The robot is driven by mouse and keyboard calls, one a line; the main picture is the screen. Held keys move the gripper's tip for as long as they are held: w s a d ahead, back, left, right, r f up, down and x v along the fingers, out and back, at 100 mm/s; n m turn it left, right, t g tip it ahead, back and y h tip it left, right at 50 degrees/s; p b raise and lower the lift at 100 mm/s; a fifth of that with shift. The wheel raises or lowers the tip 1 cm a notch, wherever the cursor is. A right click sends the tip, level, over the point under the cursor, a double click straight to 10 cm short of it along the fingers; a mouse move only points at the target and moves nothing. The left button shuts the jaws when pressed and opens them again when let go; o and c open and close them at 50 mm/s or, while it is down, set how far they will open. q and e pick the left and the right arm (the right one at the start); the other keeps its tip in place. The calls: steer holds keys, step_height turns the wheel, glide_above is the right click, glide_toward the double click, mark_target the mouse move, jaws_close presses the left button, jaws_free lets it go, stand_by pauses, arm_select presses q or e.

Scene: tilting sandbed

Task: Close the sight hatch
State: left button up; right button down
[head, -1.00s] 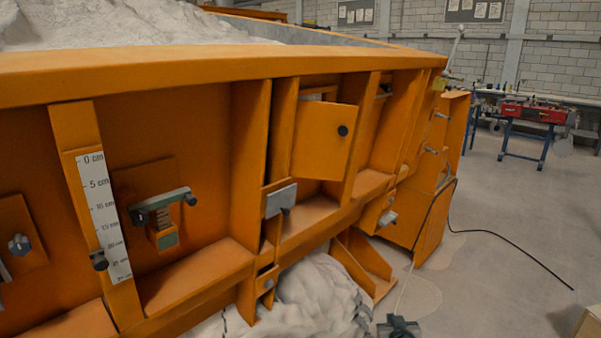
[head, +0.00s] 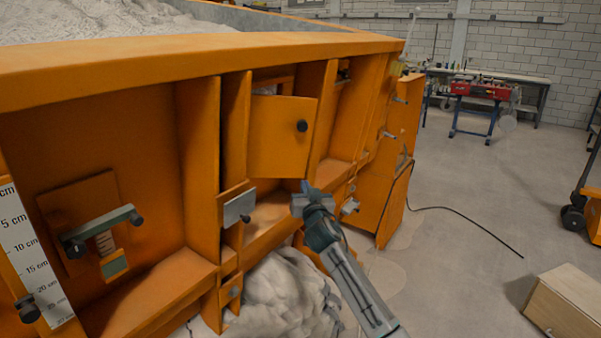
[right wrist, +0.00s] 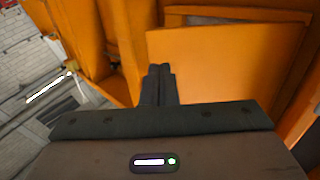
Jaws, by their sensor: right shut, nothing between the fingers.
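The sight hatch (head: 281,137) is an orange panel with a black knob (head: 302,126), set in a bay of the orange sandbed wall. It stands ajar, swung out from its opening, and a gap shows above it. My right gripper (head: 305,190) is just below and right of the hatch in the head view, its fingers shut and empty. In the right wrist view the shut fingers (right wrist: 159,72) point toward the lower left edge of the hatch (right wrist: 220,65). I cannot tell whether they touch it. The left gripper is not in view.
A grey plate (head: 239,207) sits on the wall left of my right gripper. Upright orange ribs flank the hatch. A sand heap (head: 275,300) lies below the wall. A wooden box (head: 570,305) stands on the floor at the right. A black cable crosses the open floor.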

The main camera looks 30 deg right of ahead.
mark_target(300, 171)
steer(key=p+x, duration=0.1)
steer(key=x, duration=0.3)
steer(key=shift+w+d+r, duration=0.1)
steer(key=shift+r, duration=0.15)
steer(key=shift+p+x, duration=0.4)
steer(key=shift+x, duration=0.5)
steer(key=shift+f, duration=0.2)
steer(key=shift+d, duration=0.1)
